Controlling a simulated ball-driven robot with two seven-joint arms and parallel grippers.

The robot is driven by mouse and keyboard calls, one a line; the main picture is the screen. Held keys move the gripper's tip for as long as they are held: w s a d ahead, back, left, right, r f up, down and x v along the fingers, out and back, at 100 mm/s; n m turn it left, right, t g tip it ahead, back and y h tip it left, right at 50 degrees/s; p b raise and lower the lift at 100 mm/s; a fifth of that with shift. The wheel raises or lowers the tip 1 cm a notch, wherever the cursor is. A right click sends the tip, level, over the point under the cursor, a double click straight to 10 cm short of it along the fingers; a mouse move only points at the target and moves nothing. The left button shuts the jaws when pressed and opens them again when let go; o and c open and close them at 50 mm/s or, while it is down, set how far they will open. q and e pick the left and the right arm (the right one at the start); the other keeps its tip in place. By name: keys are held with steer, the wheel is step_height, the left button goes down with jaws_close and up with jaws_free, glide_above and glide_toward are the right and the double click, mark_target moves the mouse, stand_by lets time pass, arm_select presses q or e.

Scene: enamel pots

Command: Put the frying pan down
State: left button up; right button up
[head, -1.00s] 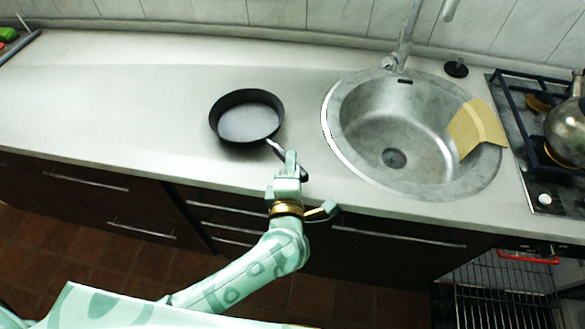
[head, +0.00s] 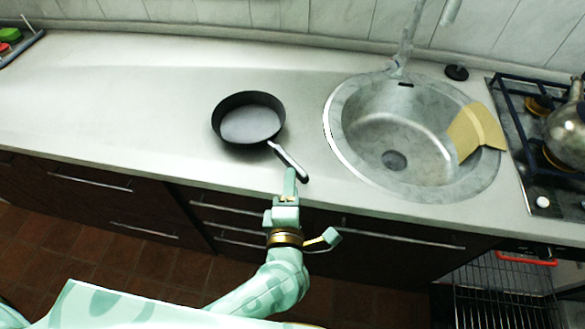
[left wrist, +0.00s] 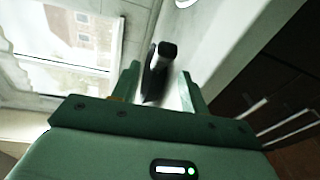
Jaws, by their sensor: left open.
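A black frying pan (head: 248,120) sits upright on the metal counter, left of the sink. Its handle (head: 289,161) points toward the counter's front edge. My left gripper (head: 289,182) is just in front of the handle's end, at the counter's edge. In the left wrist view, the pan's handle (left wrist: 160,65) shows beyond and between the spread fingers of the left gripper (left wrist: 158,85). The jaws are open and do not hold the handle. My right gripper is not in view.
A round sink (head: 400,135) with a yellow cloth (head: 476,131) over its rim is to the right. A gas stove with a kettle (head: 566,132) stands at the far right. The counter (head: 110,105) left of the pan is clear.

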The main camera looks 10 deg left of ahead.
arm_select(q)
steer(key=s, duration=0.6)
steer(key=shift+d+r, duration=0.25)
steer(key=shift+r, duration=0.1)
steer(key=shift+s, duration=0.1)
